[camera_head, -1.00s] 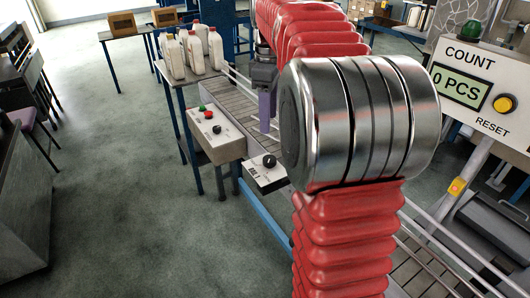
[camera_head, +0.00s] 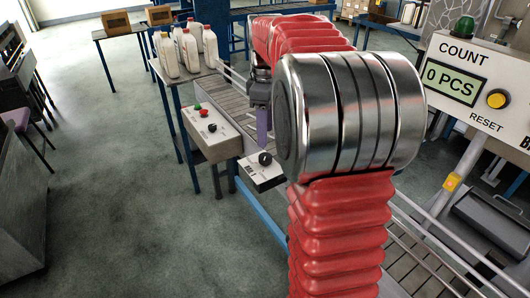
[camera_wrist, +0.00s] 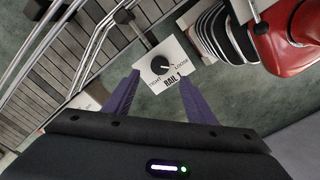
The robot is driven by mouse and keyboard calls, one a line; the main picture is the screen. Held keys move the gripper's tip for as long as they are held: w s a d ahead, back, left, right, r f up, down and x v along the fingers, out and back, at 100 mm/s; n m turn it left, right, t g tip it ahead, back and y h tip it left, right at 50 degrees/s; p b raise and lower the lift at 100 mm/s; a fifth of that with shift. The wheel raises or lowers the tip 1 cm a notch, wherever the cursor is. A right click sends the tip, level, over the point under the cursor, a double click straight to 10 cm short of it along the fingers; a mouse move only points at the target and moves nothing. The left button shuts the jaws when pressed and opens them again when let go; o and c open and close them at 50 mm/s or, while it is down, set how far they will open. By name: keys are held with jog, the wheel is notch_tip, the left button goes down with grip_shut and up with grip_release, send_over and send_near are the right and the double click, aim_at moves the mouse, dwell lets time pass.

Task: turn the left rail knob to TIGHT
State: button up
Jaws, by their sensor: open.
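The left rail knob is a round black knob (camera_wrist: 160,65) on a white plate (camera_wrist: 174,84) marked RAIL 1, with TIGHT on the left and LOOSE on the right. Its small light mark appears to point toward LOOSE. The knob also shows in the head view (camera_head: 265,158), on a white-topped box (camera_head: 262,179) beside the conveyor. My gripper (camera_wrist: 158,77) is open, with its two purple fingers apart to either side of the plate in the wrist view. The knob lies between and beyond the fingertips, with no visible contact. In the head view the fingers (camera_head: 263,127) are just above the knob.
A button box (camera_head: 208,128) with green, red and black controls stands left of the knob. Several white bottles (camera_head: 188,50) stand on a table behind. Metal guide rails (camera_wrist: 98,45) run beside the knob plate. A count panel (camera_head: 455,83) stands at right.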

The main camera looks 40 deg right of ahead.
aim_at(265, 156)
notch_tip(265, 156, down, 8)
jog(key=shift+f, duration=0.15)
dwell(0.3)
jog(key=shift+c, duration=0.6)
jog(key=c, duration=0.9)
